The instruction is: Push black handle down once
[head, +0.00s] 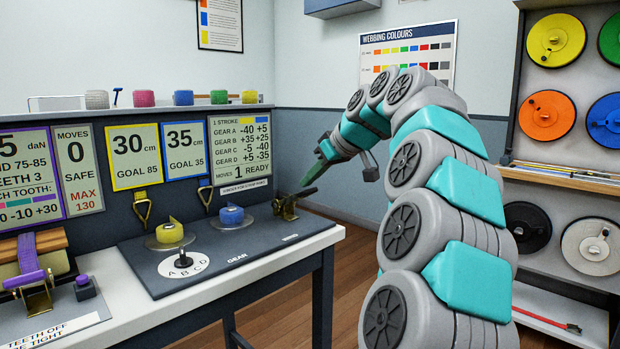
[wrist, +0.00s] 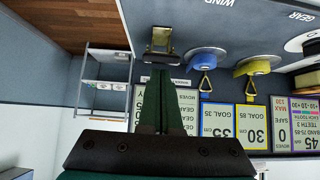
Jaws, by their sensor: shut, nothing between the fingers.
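A brass ratchet (head: 286,207) with a dark handle (head: 303,193) sits at the right end of the dark board, beside the "WIND" label. The handle slants up to the right. My gripper (head: 305,182) is shut and empty, its fingertips just above the handle's raised end; I cannot tell whether they touch it. In the wrist view my shut green fingers (wrist: 163,74) point toward the brass ratchet (wrist: 161,42), whose dark part (wrist: 158,57) shows just beyond the tips.
A blue webbing roll (head: 231,216) and a yellow roll (head: 169,232) stand left of the ratchet, with a white A-B-C-D dial (head: 186,264) in front. Display panels (head: 240,152) rise behind. The bench's right edge is close to the ratchet, with open floor beyond.

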